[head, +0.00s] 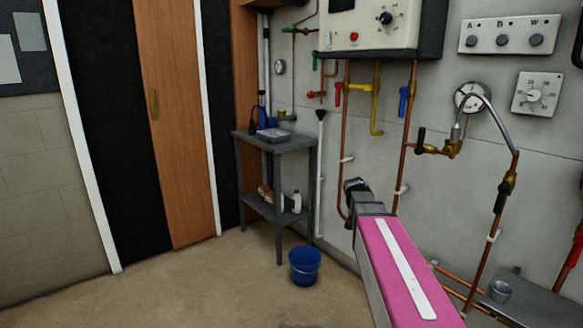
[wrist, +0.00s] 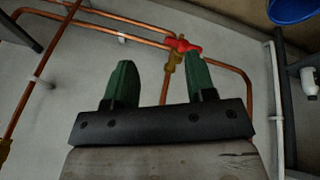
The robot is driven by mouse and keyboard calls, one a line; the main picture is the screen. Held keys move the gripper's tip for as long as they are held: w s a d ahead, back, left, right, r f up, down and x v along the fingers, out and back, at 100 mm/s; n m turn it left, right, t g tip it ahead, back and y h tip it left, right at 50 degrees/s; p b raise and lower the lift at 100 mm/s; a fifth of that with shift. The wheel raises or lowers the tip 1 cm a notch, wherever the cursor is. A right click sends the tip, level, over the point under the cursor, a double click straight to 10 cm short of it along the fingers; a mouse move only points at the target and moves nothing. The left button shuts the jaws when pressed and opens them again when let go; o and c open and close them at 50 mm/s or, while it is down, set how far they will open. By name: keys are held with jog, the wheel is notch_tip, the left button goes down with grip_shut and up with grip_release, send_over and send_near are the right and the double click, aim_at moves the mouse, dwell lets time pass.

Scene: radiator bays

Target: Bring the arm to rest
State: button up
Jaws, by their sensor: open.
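My arm, with its pink link, reaches forward from the lower right of the head view, and its dark end is in front of the wall pipes. My gripper (wrist: 161,76) shows in the wrist view with two green fingers spread apart and nothing between them. Behind the right finger is a red valve handle (wrist: 184,44) on a brass fitting. The finger overlaps it in the picture, and I cannot tell how far apart they are. The fingers are not clearly visible in the head view.
Copper pipes (head: 404,140) run down the wall beside my arm, with a hose loop (head: 487,103) to the right. A grey side table (head: 289,146) and blue bucket (head: 305,265) stand left of my arm. A boiler panel (head: 372,28) hangs above. The floor at left is clear.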

jog(key=s+a+f+n+y, duration=0.2)
jog(key=s+a+f, duration=0.3)
jog(key=s+f, duration=0.2)
jog(key=s+a+f+n+g+y, duration=0.1)
jog(key=s+a+f+n+y, duration=0.1)
jog(key=s+f, duration=0.6)
jog(key=s+a+n, duration=0.1)
jog(key=a, duration=0.1)
jog(key=shift+s+a+n, duration=0.3)
jog(key=shift+s+a, duration=0.05)
jog(key=shift+s, duration=0.05)
jog(key=shift+f, duration=0.1)
